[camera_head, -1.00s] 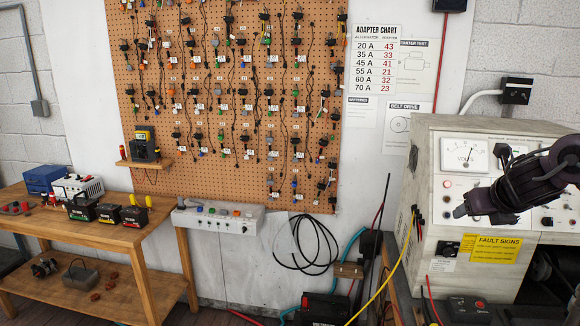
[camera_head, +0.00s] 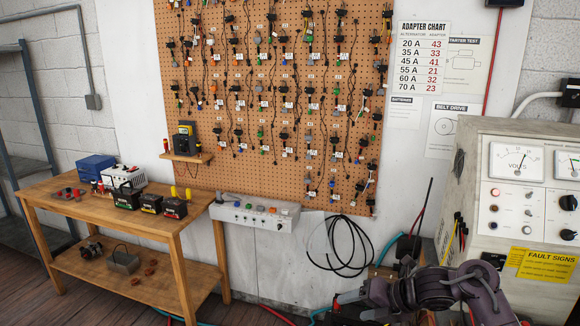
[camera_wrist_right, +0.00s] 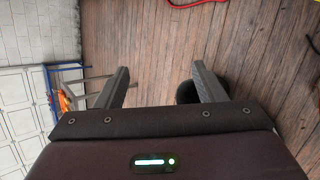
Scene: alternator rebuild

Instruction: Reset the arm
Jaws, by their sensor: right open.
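My right arm comes in from the lower right of the head view. It reaches left, low in front of the test machine. My right gripper (camera_head: 352,298) is at its left end, near the bottom edge, small and partly lost against dark clutter. The right wrist view shows its two fingers (camera_wrist_right: 161,72) spread apart, with only bare wooden floor between them. It holds nothing. My left gripper is in neither view.
The test machine (camera_head: 472,200) with its volt meter stands at the right. A wooden bench (camera_head: 90,216) with batteries stands at the left. A pegboard (camera_head: 230,75) of cables and a grey switch box (camera_head: 255,213) are on the wall. Wooden floor shows at lower left.

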